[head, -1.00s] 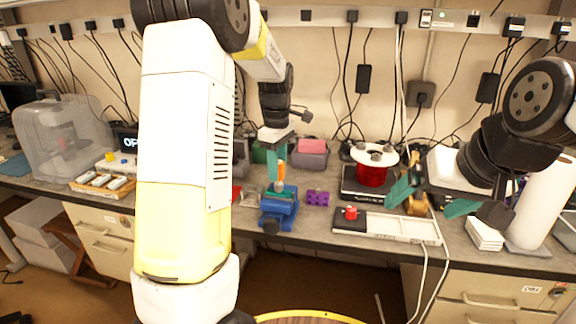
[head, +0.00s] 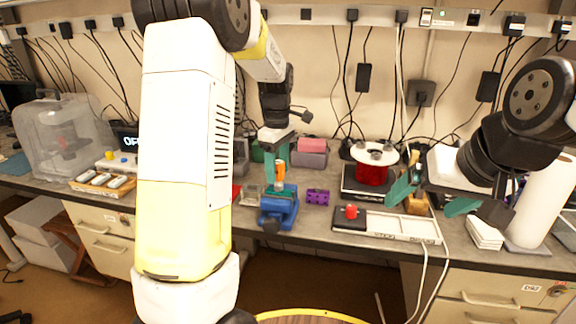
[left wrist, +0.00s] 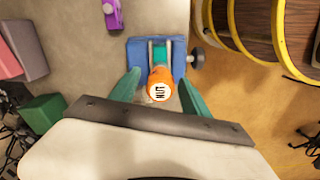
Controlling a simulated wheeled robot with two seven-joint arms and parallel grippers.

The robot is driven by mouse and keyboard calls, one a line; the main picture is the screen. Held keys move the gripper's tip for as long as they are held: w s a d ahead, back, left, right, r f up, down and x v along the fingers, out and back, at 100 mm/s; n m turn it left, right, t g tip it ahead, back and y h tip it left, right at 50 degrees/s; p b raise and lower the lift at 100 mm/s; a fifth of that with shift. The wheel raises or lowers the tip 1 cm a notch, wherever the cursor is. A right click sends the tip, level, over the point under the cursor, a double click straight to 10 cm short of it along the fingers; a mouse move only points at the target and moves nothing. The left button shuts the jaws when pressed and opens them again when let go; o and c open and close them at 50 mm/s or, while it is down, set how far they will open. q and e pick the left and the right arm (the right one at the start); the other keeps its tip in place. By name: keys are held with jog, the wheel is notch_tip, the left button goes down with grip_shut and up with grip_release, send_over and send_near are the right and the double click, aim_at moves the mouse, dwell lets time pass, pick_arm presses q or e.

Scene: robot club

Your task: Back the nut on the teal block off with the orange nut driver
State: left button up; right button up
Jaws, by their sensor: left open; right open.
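The orange nut driver (head: 280,174) stands upright over the blue vise (head: 278,208). In the left wrist view the driver's round end (left wrist: 160,88), marked NUT, points at the camera. The teal block (left wrist: 160,54) sits between the jaws of the vise; its nut is hidden under the driver. My left gripper (head: 277,165) points down from above, its teal fingers open on both sides of the driver; in the left wrist view a gap shows between the fingers (left wrist: 158,84) and the handle. My right gripper (head: 425,196) is open and empty at the right, over the bench.
A purple block (head: 317,197) lies right of the vise. A black and white tray (head: 400,228) with a red piece (head: 351,212) lies further right. A red spool (head: 372,173) stands behind it. A green block (left wrist: 42,113) lies near the wall.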

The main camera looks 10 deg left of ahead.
pick_arm(q)
grip_shut()
jog(key=n, duration=1.2)
jog(key=shift+r+n, duration=0.1)
jog(key=shift+n, duration=0.2)
grip_release()
jog(key=shift+w, duration=0.1)
